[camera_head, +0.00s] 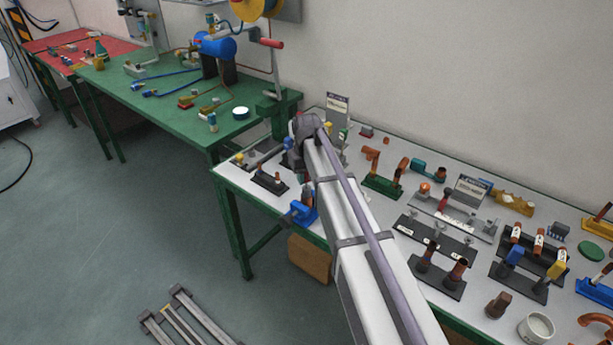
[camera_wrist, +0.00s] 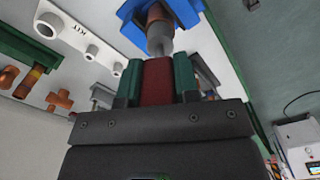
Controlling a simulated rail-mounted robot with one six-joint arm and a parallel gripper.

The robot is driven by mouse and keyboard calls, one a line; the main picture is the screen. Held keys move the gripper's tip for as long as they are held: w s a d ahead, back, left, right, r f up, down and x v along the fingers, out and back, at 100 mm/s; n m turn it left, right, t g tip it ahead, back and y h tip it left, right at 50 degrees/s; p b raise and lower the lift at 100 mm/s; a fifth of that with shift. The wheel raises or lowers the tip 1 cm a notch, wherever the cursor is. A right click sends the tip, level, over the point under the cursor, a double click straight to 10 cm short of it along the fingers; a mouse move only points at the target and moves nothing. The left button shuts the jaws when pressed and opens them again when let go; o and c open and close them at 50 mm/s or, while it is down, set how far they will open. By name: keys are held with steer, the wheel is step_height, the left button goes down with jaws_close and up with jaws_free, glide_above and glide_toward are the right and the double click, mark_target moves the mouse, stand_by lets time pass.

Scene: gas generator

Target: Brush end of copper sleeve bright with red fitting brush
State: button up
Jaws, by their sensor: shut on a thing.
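My gripper (camera_wrist: 158,80) is shut on the dark red fitting brush (camera_wrist: 157,85), with one green finger on each side of its handle. The brush's grey end (camera_wrist: 160,43) points at the copper sleeve (camera_wrist: 155,16) and lines up with its near end. I cannot tell whether the grey end touches the sleeve or is inside it. The sleeve sits in a blue holder (camera_wrist: 184,10). In the head view the blue holder (camera_head: 302,210) stands near the bench's front edge, and my arm hides most of the gripper and brush.
The white bench (camera_head: 235,180) is crowded right of my arm with copper fittings, a black stand with copper stubs (camera_head: 437,272) and a white cup (camera_head: 536,328). A dark block with pegs (camera_head: 270,180) stands left of the blue holder. A green bench (camera_head: 170,105) adjoins at left.

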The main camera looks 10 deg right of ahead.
steer(key=shift+f+b, duration=1.15)
steer(key=shift+f, duration=0.15)
steer(key=shift+r, duration=0.1)
steer(key=shift+n, duration=1.2)
steer(key=n, duration=0.4)
steer(key=m, duration=0.2)
steer(key=shift+m, duration=0.3)
steer(key=m, duration=1)
steer(key=shift+m, duration=0.4)
steer(key=n, duration=0.7)
